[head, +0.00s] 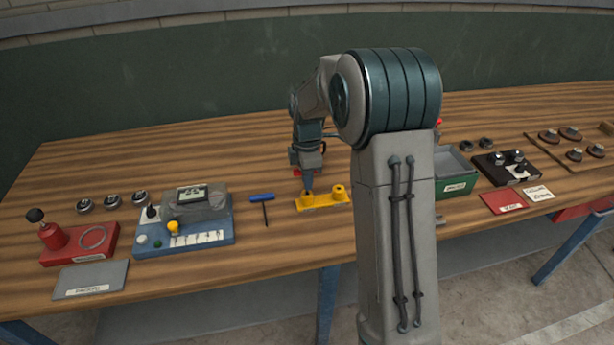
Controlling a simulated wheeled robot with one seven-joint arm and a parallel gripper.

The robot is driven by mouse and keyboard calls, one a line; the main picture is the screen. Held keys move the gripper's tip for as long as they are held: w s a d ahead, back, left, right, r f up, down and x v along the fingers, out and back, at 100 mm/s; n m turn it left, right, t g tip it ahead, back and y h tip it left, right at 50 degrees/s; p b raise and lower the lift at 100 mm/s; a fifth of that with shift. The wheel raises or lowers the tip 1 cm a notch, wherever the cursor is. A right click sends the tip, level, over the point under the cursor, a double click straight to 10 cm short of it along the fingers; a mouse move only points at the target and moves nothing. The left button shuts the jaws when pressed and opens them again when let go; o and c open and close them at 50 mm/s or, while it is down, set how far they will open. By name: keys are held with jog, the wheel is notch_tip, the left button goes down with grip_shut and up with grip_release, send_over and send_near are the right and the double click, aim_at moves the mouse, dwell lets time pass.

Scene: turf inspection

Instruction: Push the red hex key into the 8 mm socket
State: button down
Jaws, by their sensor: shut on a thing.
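My gripper (308,180) is small in the head view, pointing down over the left part of a yellow block (323,202). The red hex key (296,173) shows as a bit of red at the fingers, and the gripper is shut on it. Its lower end is too small to make out, so I cannot tell whether it is in a socket. The block has raised round sockets; the right one (338,188) is in plain view, the left one is under the gripper. Size marks cannot be read. A blue T-handled key (262,199) lies left of the block.
A blue tray (200,240) with a grey device and a red fixture (65,240) stand at left. A green bin (457,186), a dark block (507,166) and a red card (503,202) are at right. My arm hides the middle of the bench.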

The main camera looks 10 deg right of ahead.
jog(key=shift+f+b, duration=0.3)
jog(key=shift+f, duration=0.3)
jog(key=c, duration=1.3)
grip_release()
jog(key=shift+r, duration=0.1)
notch_tip(320, 180, up, 13)
jog(key=shift+r, duration=0.4)
jog(key=shift+s, duration=0.1)
